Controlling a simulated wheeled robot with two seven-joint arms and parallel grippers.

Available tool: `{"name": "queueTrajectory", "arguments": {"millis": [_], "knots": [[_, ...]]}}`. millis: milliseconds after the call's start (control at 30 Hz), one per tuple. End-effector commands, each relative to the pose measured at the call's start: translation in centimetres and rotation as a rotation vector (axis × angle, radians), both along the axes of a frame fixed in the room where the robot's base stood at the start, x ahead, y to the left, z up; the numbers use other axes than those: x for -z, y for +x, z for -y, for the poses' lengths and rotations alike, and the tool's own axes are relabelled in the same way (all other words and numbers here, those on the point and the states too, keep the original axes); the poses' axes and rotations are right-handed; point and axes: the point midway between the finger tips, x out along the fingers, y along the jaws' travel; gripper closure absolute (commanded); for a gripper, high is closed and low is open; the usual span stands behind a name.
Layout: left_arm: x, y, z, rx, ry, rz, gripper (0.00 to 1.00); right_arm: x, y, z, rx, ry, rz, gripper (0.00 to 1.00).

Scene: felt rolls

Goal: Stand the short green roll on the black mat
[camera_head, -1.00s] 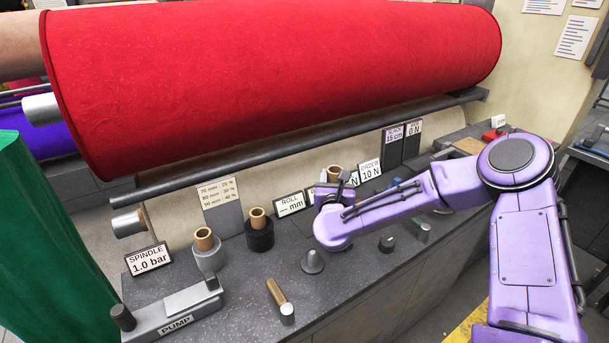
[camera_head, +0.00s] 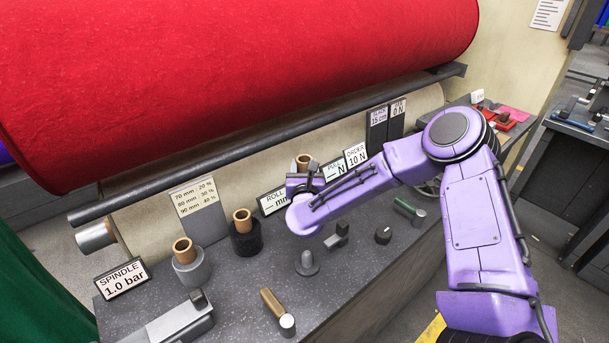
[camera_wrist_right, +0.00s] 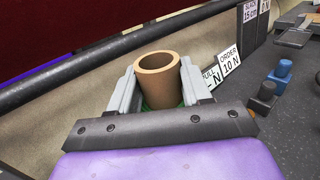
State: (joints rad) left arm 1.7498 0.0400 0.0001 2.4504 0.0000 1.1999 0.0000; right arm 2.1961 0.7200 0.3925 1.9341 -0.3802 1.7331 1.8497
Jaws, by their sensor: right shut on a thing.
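The short green roll shows in the right wrist view as an upright brown tube core (camera_wrist_right: 158,84) with a little green felt at its foot. My right gripper (camera_wrist_right: 156,92) is shut on it, one finger on each side. In the head view, the core's brown top (camera_head: 304,160) shows just behind my right gripper (camera_head: 304,184), over the back part of the counter; the rest of the roll is hidden. I cannot tell whether it touches the counter. I cannot make out the black mat. My left gripper is not in view.
Signs line the back below a large red roll (camera_head: 230,70).

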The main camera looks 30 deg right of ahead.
Motion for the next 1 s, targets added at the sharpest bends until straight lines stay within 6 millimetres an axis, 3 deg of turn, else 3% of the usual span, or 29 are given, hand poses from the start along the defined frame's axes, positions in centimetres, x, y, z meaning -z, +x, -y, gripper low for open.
{"name": "queueTrajectory", "arguments": {"millis": [33,133,567,1000], "knots": [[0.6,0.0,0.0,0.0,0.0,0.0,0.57,1.2,0.0,0.0,0.0,-0.001,-0.002,1.0],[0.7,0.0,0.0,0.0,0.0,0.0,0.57,1.8,0.0,0.1,0.001,-0.002,-0.001,1.0],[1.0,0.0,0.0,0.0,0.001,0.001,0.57,2.0,-0.3,0.3,-0.004,0.001,0.002,1.0],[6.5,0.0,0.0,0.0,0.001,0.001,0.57,6.9,-0.3,0.2,-0.012,0.001,0.001,1.0]]}}
